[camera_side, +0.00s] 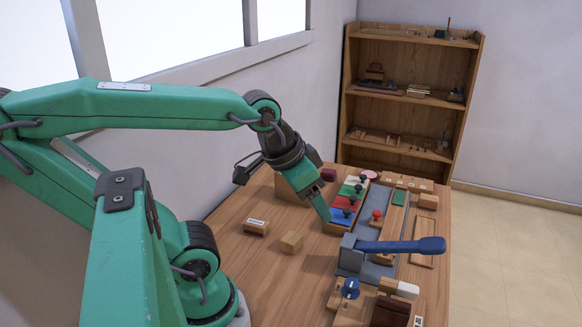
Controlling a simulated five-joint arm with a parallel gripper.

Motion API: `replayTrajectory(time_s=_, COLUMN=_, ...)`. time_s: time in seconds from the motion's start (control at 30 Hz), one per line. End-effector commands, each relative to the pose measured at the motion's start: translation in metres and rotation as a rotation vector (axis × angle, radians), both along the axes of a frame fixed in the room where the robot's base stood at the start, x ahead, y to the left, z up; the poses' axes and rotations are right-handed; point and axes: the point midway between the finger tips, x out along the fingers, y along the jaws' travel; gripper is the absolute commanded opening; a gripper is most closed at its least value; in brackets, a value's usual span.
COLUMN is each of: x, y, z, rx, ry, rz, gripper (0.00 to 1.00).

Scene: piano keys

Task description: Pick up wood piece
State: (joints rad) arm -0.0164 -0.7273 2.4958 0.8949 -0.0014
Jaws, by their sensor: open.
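A small plain wood block (291,242) lies on the wooden table (262,285), left of the blue-handled device; it may be the wood piece. A second wood block (256,227) with a white label lies to its left. My gripper (322,206) is open and points down, above and to the right of the plain block, by the box of coloured keys (346,205). I see nothing held between its fingers. The gap between fingertips and keys is hard to judge.
A grey device with a long blue handle (405,246) stands on the right. A blue knob (350,288) and a red knob (377,216) stick up nearby. A larger wood block (288,192) is behind the gripper. A shelf (410,113) stands behind. The table's front left is clear.

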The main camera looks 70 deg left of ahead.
Motion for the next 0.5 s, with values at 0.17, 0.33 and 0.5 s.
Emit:
replayTrajectory(time_s=0.17, x=0.010, y=0.013, z=-0.011, rx=-0.004, ry=0.048, rz=0.060, gripper=0.64)
replayTrajectory(time_s=0.33, x=0.023, y=0.035, z=-0.029, rx=-0.015, ry=0.117, rz=0.149, gripper=0.64)
replayTrajectory(time_s=0.5, x=0.032, y=0.061, z=-0.053, rx=-0.033, ry=0.192, rz=0.246, gripper=0.64)
